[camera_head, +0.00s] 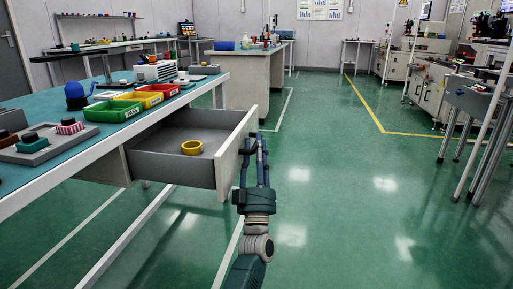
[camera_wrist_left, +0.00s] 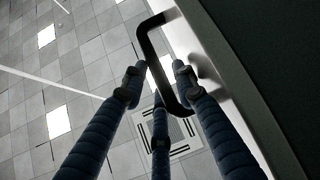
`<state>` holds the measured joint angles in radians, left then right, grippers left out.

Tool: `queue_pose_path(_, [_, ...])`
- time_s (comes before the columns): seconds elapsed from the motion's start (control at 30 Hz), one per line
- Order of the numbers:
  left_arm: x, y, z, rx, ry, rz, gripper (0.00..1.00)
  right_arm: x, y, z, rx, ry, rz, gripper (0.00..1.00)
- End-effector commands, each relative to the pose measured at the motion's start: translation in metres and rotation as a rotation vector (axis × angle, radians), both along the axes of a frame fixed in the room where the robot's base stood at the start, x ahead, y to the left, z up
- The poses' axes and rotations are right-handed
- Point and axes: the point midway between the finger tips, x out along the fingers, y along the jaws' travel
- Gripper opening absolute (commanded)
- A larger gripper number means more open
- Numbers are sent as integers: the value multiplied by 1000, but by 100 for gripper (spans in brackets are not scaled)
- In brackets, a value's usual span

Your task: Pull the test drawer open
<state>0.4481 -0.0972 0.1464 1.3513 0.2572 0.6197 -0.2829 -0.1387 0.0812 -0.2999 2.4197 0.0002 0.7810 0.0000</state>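The test drawer (camera_head: 170,167) is a grey box under the teal-topped workbench, pulled well out, with its inside in plain view. A yellow ring-shaped object (camera_head: 192,147) lies on its floor. My left gripper (camera_head: 254,150) is just outside the drawer's pale front panel (camera_head: 236,153). In the left wrist view, the black bracket handle (camera_wrist_left: 150,55) passes between the fingers of my left gripper (camera_wrist_left: 158,78). The fingers look spread, with a gap beside the bar. Firm contact with the handle is not clear. My right gripper is not in view.
On the workbench (camera_head: 95,142) stand green (camera_head: 113,111), yellow (camera_head: 138,98) and red (camera_head: 160,90) bins, a blue rounded object (camera_head: 76,96) and a grey block with knobs (camera_head: 40,145). Green floor (camera_head: 330,190) to the right of the drawer is clear. Machines line the far right.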

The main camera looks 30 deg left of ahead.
Motion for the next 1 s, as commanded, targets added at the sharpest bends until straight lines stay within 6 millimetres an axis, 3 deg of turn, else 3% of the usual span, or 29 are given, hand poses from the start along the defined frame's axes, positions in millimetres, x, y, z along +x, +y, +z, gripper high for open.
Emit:
queue_pose_path(0.17, [-9, -5, -11, -1, 4, -2, 28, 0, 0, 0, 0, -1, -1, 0])
queue_pose_path(0.63, [-68, -33, -74, 0, 2, 0, 28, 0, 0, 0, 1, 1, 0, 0])
queue_pose_path(1.0, [-79, -38, -84, -1, 0, 1, 28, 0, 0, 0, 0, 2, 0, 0])
